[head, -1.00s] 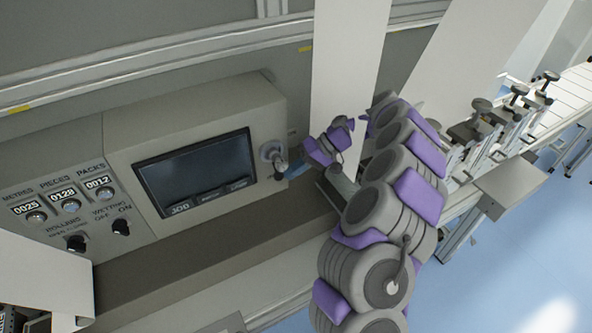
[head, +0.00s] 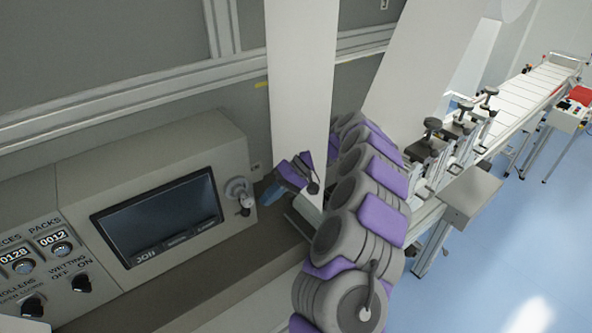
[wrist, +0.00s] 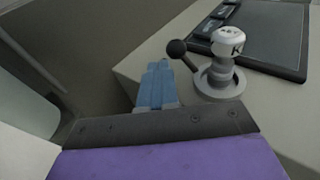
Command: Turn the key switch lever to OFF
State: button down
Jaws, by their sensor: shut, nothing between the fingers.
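The key switch (head: 238,188) is on the right end of the control box face, right of the screen. It has a round grey base and a lever with a dark ball end, which points down in the head view. In the wrist view the key switch (wrist: 222,78) shows a white cap with partly readable letters, and the black ball (wrist: 177,48) sticks out left. My gripper (head: 270,194) is right of the switch, apart from it. Its blue fingers (wrist: 155,85) are shut and empty, just left of the switch base. The OFF marking cannot be read.
The dark screen (head: 157,217) is left of the switch. Counters and knobs (head: 80,282) sit farther left. A white web sheet (head: 300,85) hangs behind my gripper. A ledge (head: 235,255) runs below the box. A conveyor (head: 535,95) stands at the right.

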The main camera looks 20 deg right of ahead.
jog(key=p+v, duration=0.4)
jog(key=v, duration=0.9)
jog(key=shift+d, duration=0.25)
jog(key=shift+r, duration=0.1)
jog(key=shift+a, duration=0.1)
dwell(0.3)
